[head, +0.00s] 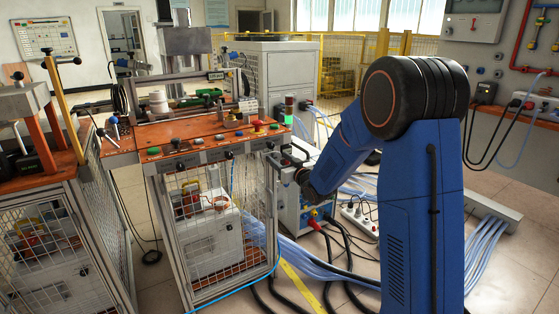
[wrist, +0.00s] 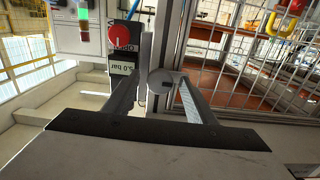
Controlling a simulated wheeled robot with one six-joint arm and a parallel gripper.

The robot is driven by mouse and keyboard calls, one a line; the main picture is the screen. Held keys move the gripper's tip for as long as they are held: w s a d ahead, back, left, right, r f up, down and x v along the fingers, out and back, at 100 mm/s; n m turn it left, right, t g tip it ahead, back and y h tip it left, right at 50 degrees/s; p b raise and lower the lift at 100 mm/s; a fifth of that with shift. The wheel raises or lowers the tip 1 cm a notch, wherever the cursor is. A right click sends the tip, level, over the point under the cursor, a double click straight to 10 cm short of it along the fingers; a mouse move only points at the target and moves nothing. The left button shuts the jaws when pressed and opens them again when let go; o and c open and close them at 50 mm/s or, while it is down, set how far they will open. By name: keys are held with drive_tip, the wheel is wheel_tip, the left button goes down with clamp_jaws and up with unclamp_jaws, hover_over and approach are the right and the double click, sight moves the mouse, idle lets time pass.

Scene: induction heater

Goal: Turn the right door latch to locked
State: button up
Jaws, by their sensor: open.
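The heater bench has a mesh cage front (head: 205,225) under its orange top. My gripper (head: 280,160) is at the bench's right front corner in the head view, small and partly merged with what is behind it. In the wrist view my gripper (wrist: 160,75) is open, its two fingers spread. A round grey disc with a small dark mark, which looks like the right door latch (wrist: 160,77), shows between the fingertips on the door frame. I cannot tell whether the fingers touch it. The latch cannot be made out in the head view.
Wire mesh (wrist: 265,45) fills the right side. Cables (head: 335,255) and a power strip (head: 360,218) lie on the floor right of the bench.

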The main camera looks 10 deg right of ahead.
drive_tip(key=v, duration=1.7)
drive_tip(key=shift+s, duration=0.2)
drive_tip(key=shift+d+r, duration=0.1)
drive_tip(key=s+d+r+m+g+h, duration=0.1)
drive_tip(key=s+d+m+g+h, duration=0.15)
drive_tip(key=s, duration=0.55)
drive_tip(key=s+d+m+g+h, duration=0.15)
drive_tip(key=s+g+h, duration=0.25)
drive_tip(key=s, duration=0.4)
drive_tip(key=s+a+g, duration=0.1)
drive_tip(key=s+g, duration=0.2)
drive_tip(key=s, duration=0.9)
drive_tip(key=s+a+f+g, duration=0.1)
drive_tip(key=s+g, duration=0.2)
drive_tip(key=s, duration=0.8)
drive_tip(key=shift+s+a+f+n+y, duration=0.25)
drive_tip(key=shift+s+a+n+y, duration=0.1)
drive_tip(key=shift+s+y, duration=0.1)
